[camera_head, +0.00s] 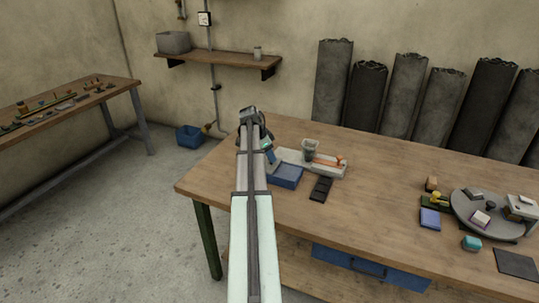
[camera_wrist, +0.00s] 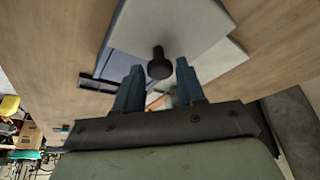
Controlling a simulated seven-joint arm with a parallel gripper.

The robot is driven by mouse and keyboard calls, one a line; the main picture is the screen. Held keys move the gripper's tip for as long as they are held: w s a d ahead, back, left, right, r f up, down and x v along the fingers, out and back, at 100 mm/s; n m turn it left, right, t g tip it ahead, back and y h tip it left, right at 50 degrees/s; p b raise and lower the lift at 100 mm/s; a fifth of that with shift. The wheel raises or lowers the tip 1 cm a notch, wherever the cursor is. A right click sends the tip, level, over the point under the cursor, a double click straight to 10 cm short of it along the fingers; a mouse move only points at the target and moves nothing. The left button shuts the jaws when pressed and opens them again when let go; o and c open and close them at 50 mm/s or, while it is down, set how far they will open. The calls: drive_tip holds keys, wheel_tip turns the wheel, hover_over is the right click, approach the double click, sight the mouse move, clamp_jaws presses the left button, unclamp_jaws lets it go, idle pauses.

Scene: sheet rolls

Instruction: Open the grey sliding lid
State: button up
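The grey lid (camera_wrist: 185,25) is a flat plate with an upright black knob (camera_wrist: 160,65) in the wrist view. It lies over a blue box (camera_wrist: 122,62), whose edge shows at its left. The blue box also shows in the head view (camera_head: 286,177), just right of my arm, which hides part of it. My gripper (camera_wrist: 160,76) is open with two blue fingers. The knob appears in the gap between the fingertips, with space on both sides. I cannot tell how deep the knob sits between them. In the head view, my gripper (camera_head: 269,156) is above the box's back left.
A pale tray (camera_head: 340,172) with a cup (camera_head: 310,149) and an orange item (camera_head: 328,162) lies behind the box. A dark slotted piece (camera_head: 321,189) lies right of it. A round grey stand (camera_head: 490,224) with small items is far right. The middle tabletop is clear.

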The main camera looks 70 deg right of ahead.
clamp_jaws()
drive_tip(key=s, duration=0.9)
drive_tip(key=shift+s, duration=0.4)
drive_tip(key=shift+o, duration=1.9)
unclamp_jaws()
drive_tip(key=v, duration=1.4)
drive_tip(key=shift+f, duration=0.1)
